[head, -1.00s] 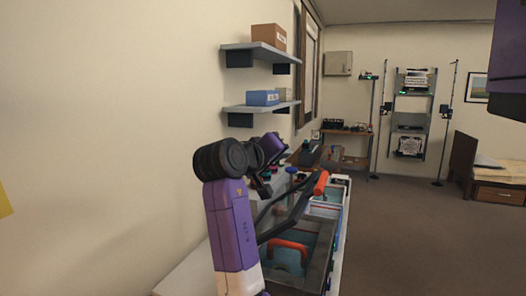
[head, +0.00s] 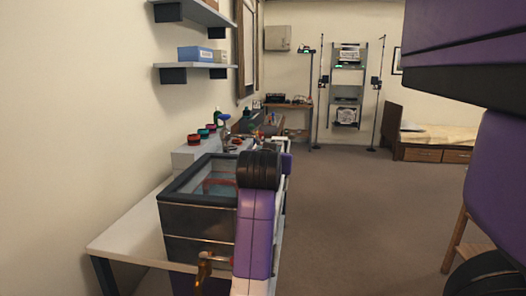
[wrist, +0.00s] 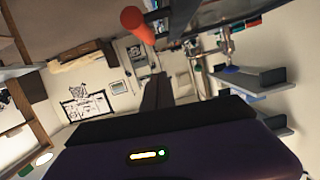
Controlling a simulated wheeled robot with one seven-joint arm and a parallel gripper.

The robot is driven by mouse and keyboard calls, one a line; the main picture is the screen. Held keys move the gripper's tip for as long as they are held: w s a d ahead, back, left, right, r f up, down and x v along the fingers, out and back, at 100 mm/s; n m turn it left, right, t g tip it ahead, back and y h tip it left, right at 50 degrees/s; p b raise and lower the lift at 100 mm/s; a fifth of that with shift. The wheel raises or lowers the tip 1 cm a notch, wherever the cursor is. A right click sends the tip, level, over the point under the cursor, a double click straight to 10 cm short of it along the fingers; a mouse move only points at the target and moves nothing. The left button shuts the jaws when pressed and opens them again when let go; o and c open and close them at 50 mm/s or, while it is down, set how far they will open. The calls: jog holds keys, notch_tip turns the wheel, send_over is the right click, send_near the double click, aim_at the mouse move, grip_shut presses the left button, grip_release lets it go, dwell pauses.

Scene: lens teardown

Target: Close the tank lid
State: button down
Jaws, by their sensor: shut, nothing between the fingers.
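The tank (head: 198,222) is a dark grey box with a thick dark rim on the white bench at left centre in the head view. A red curved handle shows within its rim. My arm hides the tank's right side, and I cannot tell the lid's angle there. In the wrist view, a dark-framed clear panel (wrist: 222,18), which looks like the lid, crosses the top, with an orange-red cylindrical grip (wrist: 138,24) at its left end. My gripper (wrist: 157,80) is shut and empty, below and slightly right of that grip in the picture. My arm hides it in the head view.
Red and teal round pieces (head: 204,133) stand on a pale unit behind the tank. Wall shelves (head: 192,70) hang above the bench (head: 125,240). A brass-and-red fitting (head: 205,262) sticks out at the tank's lower front. The floor (head: 370,200) to the right is open.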

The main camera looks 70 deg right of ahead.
jog(key=shift+m+t, duration=0.4)
jog(key=shift+m, duration=0.4)
jog(key=shift+s+f+b, duration=0.15)
jog(key=shift+f+b, duration=0.35)
jog(key=shift+f, duration=0.45)
jog(key=shift+s+f+b, duration=0.2)
jog(key=shift+f+b, duration=0.3)
jog(key=shift+f, duration=0.5)
jog(key=shift+s+f+b, duration=0.15)
jog(key=shift+f+b, duration=0.35)
jog(key=shift+f, duration=0.45)
jog(key=shift+d+f, duration=0.1)
jog(key=shift+f, duration=0.05)
jog(key=shift+r+p, duration=0.5)
jog(key=s+a+r+p, duration=0.2)
jog(key=a+r, duration=0.4)
jog(key=a, duration=0.3)
jog(key=shift+s+a+r+p, duration=0.25)
jog(key=shift+s+p, duration=0.15)
jog(key=shift+p, duration=0.4)
